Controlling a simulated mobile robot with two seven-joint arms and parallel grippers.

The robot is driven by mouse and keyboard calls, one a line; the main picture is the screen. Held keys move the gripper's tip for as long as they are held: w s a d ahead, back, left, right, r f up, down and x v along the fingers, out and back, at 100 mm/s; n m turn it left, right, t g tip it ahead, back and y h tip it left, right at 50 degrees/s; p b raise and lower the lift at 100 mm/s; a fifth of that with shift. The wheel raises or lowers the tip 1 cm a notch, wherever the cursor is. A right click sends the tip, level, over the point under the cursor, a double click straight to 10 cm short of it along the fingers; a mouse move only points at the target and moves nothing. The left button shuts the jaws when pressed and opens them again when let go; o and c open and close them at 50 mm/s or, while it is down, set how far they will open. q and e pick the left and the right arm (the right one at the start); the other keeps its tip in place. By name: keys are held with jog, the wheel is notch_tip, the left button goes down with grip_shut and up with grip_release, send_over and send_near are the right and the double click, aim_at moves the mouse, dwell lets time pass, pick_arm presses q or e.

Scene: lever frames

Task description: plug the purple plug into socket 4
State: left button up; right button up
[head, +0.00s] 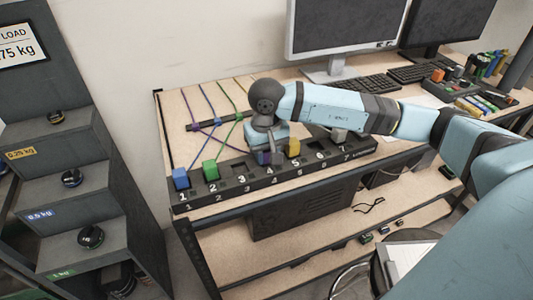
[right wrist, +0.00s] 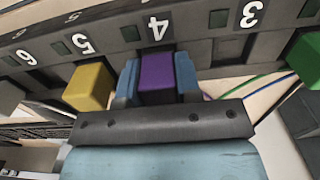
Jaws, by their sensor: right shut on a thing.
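The socket strip (head: 226,191) is a long dark block with numbered sockets along the table's front edge. My right gripper (head: 271,157) is low over it at socket 4. In the right wrist view the gripper (right wrist: 158,80) is shut on the purple plug (right wrist: 157,74), with a blue finger on each side. The purple plug lines up with the label 4 (right wrist: 156,27). Its lower end is hidden, so I cannot tell whether it is seated in the socket or just above it. My left gripper is not in view.
A blue plug (head: 180,179) is at socket 1, a green plug (head: 210,170) at socket 2, a yellow plug (head: 294,147) at socket 5 and a grey plug (head: 339,135) near socket 7. Coloured cords run behind the strip. A monitor (head: 340,25) and keyboard (head: 363,88) stand behind.

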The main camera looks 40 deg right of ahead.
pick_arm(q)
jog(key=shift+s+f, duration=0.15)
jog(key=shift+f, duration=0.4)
pick_arm(e)
jog(key=shift+f, duration=0.1)
jog(key=o, duration=1.4)
jog(key=shift+r+p, duration=0.75)
jog(key=shift+r, duration=1.3)
jog(key=shift+r+p, duration=0.5)
jog(key=shift+r, duration=1)
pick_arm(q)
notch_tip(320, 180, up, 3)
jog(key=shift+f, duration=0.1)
pick_arm(e)
jog(key=shift+s, duration=0.1)
